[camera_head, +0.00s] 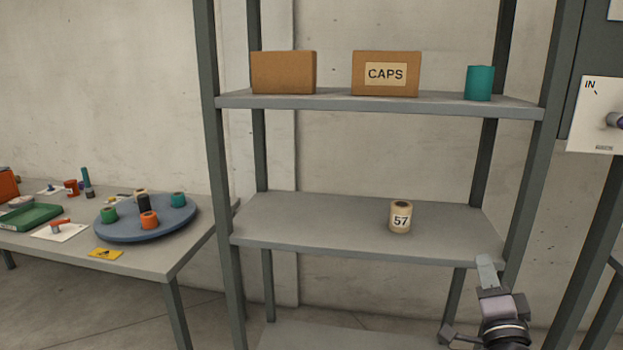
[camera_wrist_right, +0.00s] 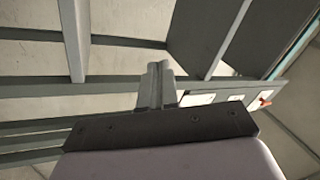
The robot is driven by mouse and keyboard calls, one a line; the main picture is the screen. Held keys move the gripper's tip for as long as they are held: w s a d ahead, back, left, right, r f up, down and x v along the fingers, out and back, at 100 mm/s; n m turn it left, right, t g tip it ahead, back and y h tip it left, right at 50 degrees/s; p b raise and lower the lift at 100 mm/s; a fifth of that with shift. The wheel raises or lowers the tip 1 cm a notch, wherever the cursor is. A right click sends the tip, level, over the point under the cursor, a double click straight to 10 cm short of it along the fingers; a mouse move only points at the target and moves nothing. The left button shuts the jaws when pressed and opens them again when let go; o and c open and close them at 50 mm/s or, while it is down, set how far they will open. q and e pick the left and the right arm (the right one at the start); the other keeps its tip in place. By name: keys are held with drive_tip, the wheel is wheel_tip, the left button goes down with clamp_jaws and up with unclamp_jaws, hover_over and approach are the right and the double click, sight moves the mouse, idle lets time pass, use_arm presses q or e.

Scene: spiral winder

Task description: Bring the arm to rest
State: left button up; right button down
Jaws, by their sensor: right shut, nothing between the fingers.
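My right gripper (camera_head: 486,270) is at the lower right of the head view, in front of the right end of the shelf unit's middle shelf (camera_head: 310,230). Its fingers point up and are shut with nothing between them. In the right wrist view its fingers (camera_wrist_right: 158,85) are together at the middle. The arm behind it leaves the head view at the bottom. A cream spool marked 57 (camera_head: 400,217) stands upright on the middle shelf, left of the gripper and apart from it. My left gripper is not in view.
The top shelf (camera_head: 330,99) holds a plain box (camera_head: 284,73), a CAPS box (camera_head: 386,74) and a teal cylinder (camera_head: 480,83). A table (camera_head: 180,255) at left bears a blue round tray (camera_head: 180,222) with several spools. A white IN panel (camera_head: 594,105) is at right.

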drive_tip(key=s+a+f+n+g+y, duration=0.3)
drive_tip(key=s+a+f+n, duration=0.15)
drive_tip(key=f, duration=0.45)
drive_tip(key=s+a+f+n+g+y, duration=0.2)
drive_tip(key=s+a+f+n, duration=0.3)
drive_tip(key=f, duration=0.4)
drive_tip(key=s+a+f+n+g+y, duration=0.1)
drive_tip(key=s+a+f+n+g, duration=0.1)
drive_tip(key=s+f, duration=0.4)
drive_tip(key=s+a+f+n+g, duration=0.2)
drive_tip(key=s+f+n+g, duration=0.2)
drive_tip(key=s, duration=0.7)
drive_tip(key=shift+a+f+n+y+p, duration=0.2)
drive_tip(key=shift+f+n+y+p, duration=0.2)
drive_tip(key=shift+f+n, duration=0.6)
drive_tip(key=shift+r, duration=0.2)
